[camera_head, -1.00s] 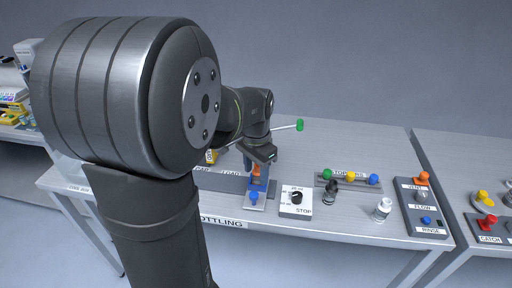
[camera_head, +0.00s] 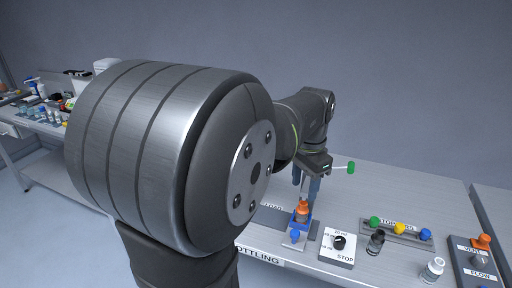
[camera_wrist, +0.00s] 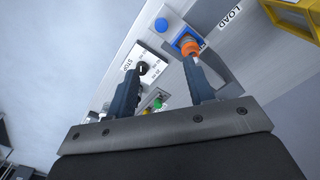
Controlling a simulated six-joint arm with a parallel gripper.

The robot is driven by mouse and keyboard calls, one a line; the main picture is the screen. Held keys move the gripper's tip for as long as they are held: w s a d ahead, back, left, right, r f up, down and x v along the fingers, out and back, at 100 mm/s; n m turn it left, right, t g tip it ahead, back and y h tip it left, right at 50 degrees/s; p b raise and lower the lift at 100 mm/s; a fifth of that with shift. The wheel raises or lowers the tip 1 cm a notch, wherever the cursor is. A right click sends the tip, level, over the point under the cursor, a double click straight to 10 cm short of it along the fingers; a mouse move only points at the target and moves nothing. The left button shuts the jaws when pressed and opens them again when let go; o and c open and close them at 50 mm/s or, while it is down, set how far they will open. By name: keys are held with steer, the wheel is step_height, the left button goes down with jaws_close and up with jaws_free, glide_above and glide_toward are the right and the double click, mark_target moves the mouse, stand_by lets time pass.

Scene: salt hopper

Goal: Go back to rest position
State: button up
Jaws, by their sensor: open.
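My gripper (camera_head: 309,184) is open and empty in the head view, above the bottling bench (camera_head: 385,184). In the wrist view its two fingers (camera_wrist: 160,80) stand apart with nothing between them. An orange-topped item (camera_head: 302,209) sits in a blue holder (camera_head: 300,222) just below and beside the fingers; it also shows in the wrist view (camera_wrist: 190,47) past the right-hand finger. My large upper arm hides much of the bench's left part in the head view.
A blue button (camera_head: 295,237) and the STOP dial panel (camera_head: 338,246) lie in front. A stopper rack (camera_head: 400,229) with green, yellow and blue stoppers, a dark vial (camera_head: 375,242) and a white-capped vial (camera_head: 433,270) stand to the right. A green-tipped lever (camera_head: 350,168) is close behind the gripper.

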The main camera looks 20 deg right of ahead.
steer(key=shift+f, duration=0.1)
step_height(320, 180, down, 17)
steer(key=shift+f, duration=0.15)
steer(key=shift+w+a, duration=0.1)
stand_by(0.4)
steer(key=o, duration=1)
steer(key=shift+c, duration=0.2)
steer(key=shift+o, duration=0.9)
step_height(320, 180, up, 11)
steer(key=s+m+y, duration=0.1)
steer(key=m, duration=0.5)
step_height(320, 180, up, 17)
steer(key=m+h, duration=0.1)
steer(key=m, duration=0.3)
glide_above(297, 232)
steer(key=w+d, duration=0.3)
steer(key=w, duration=0.1)
step_height(297, 232, down, 10)
steer(key=shift+w+d, duration=0.15)
steer(key=shift+w, duration=0.05)
